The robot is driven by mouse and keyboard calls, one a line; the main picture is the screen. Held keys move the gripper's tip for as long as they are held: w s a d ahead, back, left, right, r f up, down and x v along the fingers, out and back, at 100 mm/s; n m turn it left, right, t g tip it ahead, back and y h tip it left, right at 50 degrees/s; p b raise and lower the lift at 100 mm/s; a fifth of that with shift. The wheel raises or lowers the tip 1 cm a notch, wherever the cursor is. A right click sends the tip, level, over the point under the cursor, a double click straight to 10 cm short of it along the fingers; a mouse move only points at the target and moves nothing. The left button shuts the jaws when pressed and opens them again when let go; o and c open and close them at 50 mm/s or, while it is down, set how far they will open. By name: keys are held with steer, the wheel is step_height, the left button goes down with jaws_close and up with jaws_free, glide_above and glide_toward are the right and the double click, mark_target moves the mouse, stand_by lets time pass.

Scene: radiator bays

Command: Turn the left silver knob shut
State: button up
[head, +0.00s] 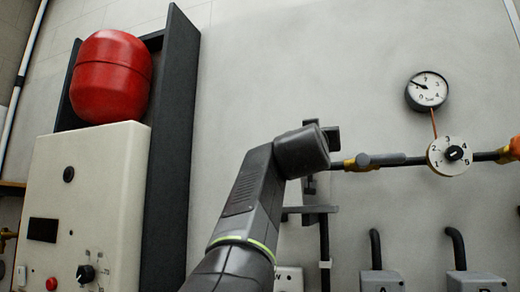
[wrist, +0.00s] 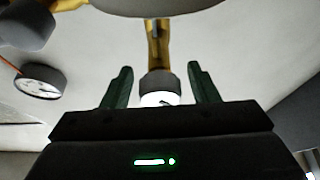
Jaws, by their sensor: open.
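My gripper (wrist: 159,68) is open in the wrist view, its two dark green fingers standing apart. Between and beyond them is a small round knob (wrist: 160,82) with a grey body and a bright white end carrying a dark mark. It sits at the end of a brass fitting (wrist: 158,42). I cannot tell whether the fingers touch it, or whether it is the left silver knob. In the head view my arm's end covers the pipe's left end. A grey cylindrical handle (head: 378,160) on a brass valve sits just right of it.
A numbered white dial (head: 450,156) sits on the pipe, below a round gauge (head: 427,90). A cream boiler box (head: 85,200) and red tank (head: 111,76) stand at left. Grey boxes (head: 382,281) with bent pipes are at lower right.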

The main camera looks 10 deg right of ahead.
steer(key=shift+w+d+r, duration=0.2)
steer(key=shift+w, duration=0.1)
steer(key=c, duration=0.9)
steer(key=shift+r+n+p, duration=0.15)
steer(key=shift+n+p, duration=0.55)
steer(key=shift+p, duration=0.3)
steer(key=shift+n+t+y+p, duration=0.4)
steer(key=shift+n+y+p, duration=0.25)
steer(key=shift+n, duration=0.35)
steer(key=n+y+b, duration=0.1)
steer(key=n, duration=0.1)
steer(key=n+y+b, duration=0.1)
steer(key=n, duration=0.1)
steer(key=n+y+b, duration=0.1)
steer(key=shift+f+n+t, duration=0.3)
steer(key=shift+f+n, duration=0.05)
steer(key=shift+n, duration=0.05)
steer(key=shift+w+a+r+n+y+b, duration=0.1)
steer(key=shift+n+y+b, duration=0.15)
steer(key=shift+n+y, duration=0.7)
steer(key=shift+a+n+y+b, duration=0.1)
steer(key=shift+n+y+b, duration=0.1)
steer(key=shift+n, duration=1.35)
